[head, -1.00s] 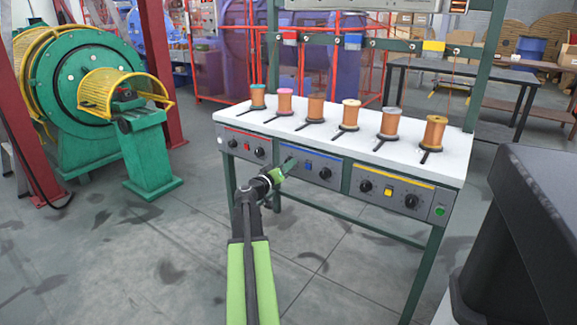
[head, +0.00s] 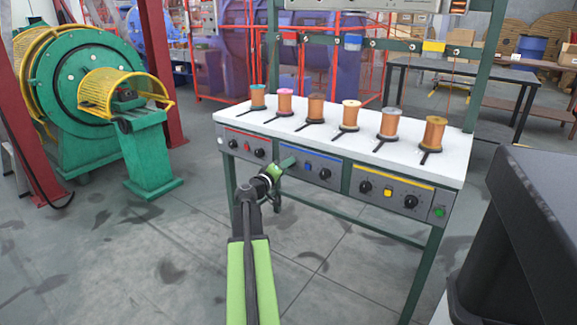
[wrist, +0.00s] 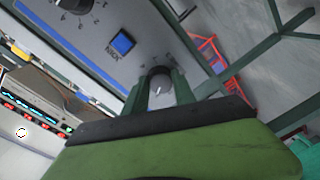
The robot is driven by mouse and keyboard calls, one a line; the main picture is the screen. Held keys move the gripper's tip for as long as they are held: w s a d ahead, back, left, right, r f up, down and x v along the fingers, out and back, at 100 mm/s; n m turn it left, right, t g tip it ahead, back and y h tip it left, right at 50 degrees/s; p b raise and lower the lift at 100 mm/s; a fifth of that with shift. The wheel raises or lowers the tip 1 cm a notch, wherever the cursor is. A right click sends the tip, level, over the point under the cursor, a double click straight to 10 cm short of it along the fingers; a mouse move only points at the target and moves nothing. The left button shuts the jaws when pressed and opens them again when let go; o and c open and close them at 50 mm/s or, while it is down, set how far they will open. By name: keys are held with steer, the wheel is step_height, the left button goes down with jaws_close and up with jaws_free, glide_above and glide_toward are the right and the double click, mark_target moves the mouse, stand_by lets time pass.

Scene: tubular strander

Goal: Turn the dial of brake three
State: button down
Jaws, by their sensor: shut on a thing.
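The dial of brake three (wrist: 158,82) is a dark round knob with a white mark, on the grey panel with the blue stripe. It sits between the two green fingers of my gripper (wrist: 161,88), which is shut on it. In the head view my gripper (head: 285,166) reaches the left end of the blue-striped panel (head: 316,166) and hides the dial.
A blue button (wrist: 121,43) and another dial (wrist: 76,4) share the panel. Red-striped (head: 243,146) and yellow-striped (head: 393,188) panels flank it. Several wire spools stand on the white bench top (head: 330,143) above. A green machine (head: 85,100) stands left; the floor between is clear.

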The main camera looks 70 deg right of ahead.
steer(key=shift+a+n, duration=0.1)
steer(key=shift+n, duration=1)
steer(key=c, duration=1)
jaws_free()
steer(key=shift+r, duration=0.1)
steer(key=shift+c, duration=0.2)
